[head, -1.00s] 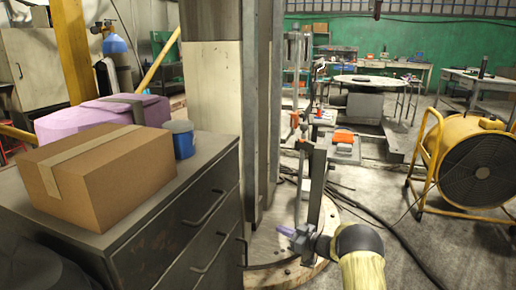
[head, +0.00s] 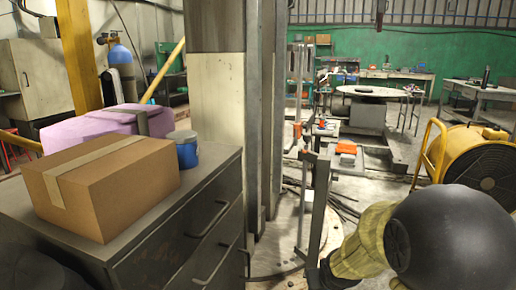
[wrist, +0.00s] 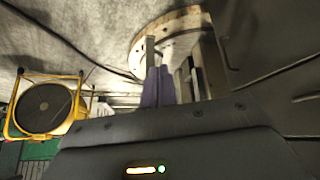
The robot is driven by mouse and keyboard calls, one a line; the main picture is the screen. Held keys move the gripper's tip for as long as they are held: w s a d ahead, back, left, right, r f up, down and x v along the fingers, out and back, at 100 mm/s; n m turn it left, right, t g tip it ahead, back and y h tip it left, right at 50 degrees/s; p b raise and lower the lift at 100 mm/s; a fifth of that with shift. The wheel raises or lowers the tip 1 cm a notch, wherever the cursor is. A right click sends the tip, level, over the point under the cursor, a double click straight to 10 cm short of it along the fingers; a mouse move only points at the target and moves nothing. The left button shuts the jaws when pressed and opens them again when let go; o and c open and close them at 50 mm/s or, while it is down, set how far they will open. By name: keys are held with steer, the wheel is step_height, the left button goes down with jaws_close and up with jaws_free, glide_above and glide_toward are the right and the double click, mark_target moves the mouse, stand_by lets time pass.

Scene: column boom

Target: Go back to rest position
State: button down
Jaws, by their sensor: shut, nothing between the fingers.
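My gripper (wrist: 158,86) shows in the wrist view, with its two purple fingers side by side and together. Nothing is between them. In the head view my arm, with a yellowish sleeve and a large black rounded joint, fills the lower right. The fingers are hidden or out of frame there.
A grey drawer cabinet (head: 190,235) at left holds a cardboard box (head: 105,185), a pink case (head: 95,128) and a blue tin (head: 184,150). A column (head: 216,85) stands mid-view. A yellow fan (head: 482,160) stands at right, behind my arm. Cables lie on the floor.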

steer(key=s+a+m+g, duration=0.15)
steer(key=s+g, duration=0.25)
steer(key=s, duration=1.2)
steer(key=w+p+v, duration=0.2)
steer(key=p+v, duration=1)
steer(key=w+r+p+v, duration=0.1)
steer(key=w+p+v, duration=0.2)
steer(key=p+v, duration=0.8)
steer(key=w+d+r+p+v, duration=0.1)
steer(key=w+p+v, duration=0.2)
steer(key=p+v, duration=0.9)
steer(key=p, duration=0.2)
steer(key=shift+w+r+p, duration=0.25)
steer(key=shift+r+p, duration=0.05)
steer(key=shift+p, duration=0.05)
steer(key=shift+s+a+n, duration=0.1)
steer(key=shift+a+n, duration=0.05)
steer(key=shift+n, duration=0.1)
